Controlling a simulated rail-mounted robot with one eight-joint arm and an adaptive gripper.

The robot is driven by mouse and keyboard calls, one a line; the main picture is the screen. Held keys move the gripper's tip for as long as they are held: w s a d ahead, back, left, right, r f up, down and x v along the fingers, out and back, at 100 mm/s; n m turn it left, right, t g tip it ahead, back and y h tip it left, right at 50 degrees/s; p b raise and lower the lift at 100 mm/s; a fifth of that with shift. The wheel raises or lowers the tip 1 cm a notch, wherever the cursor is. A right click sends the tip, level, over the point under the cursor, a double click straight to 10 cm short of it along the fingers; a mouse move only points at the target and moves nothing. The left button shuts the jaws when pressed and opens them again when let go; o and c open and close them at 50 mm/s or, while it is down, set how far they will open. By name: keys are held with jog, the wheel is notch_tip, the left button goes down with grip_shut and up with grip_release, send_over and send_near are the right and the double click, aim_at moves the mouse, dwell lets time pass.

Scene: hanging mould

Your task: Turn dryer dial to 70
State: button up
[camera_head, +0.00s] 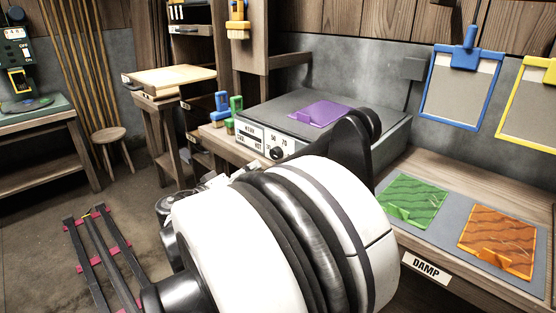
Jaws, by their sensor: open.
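The dryer (385,128) is a grey box with a flat top on the bench in the middle. Its white front panel (250,138) carries small labels, with the numbers 50 and 70 near the dial. The dial (277,153) is a small dark round knob on the right part of this panel. It is too small to tell exactly where it points. A purple sheet (318,113) lies on the dryer's top. My large white and black arm fills the lower middle and covers the panel's lower right surroundings. I cannot make out my gripper's fingertips.
Green (412,200) and orange (498,240) sheets lie on a grey mat beside the DAMP label (426,267). A blue frame (462,85) and a yellow frame (529,108) hang at right. Blue and green clamps (228,107) stand left of the dryer. A stool (109,140) stands at left.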

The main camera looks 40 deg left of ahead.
aim_at(274, 154)
jog(key=w+b, duration=0.2)
jog(key=w, duration=0.9)
jog(key=shift+d+b, duration=0.15)
jog(key=shift+b, duration=0.2)
jog(key=c, duration=1.1)
jog(key=shift+c, duration=0.2)
jog(key=n+p, duration=0.1)
jog(key=n, duration=0.1)
jog(key=n+p, duration=0.1)
jog(key=n, duration=0.2)
jog(key=shift+r+n+g+p, duration=0.2)
jog(key=shift+n+g+p, duration=0.1)
jog(key=shift+p, duration=0.05)
jog(key=n+p, duration=0.1)
jog(key=n, duration=0.4)
jog(key=shift+h+p, duration=0.35)
jog(key=shift+h, duration=0.05)
jog(key=shift+n, duration=0.4)
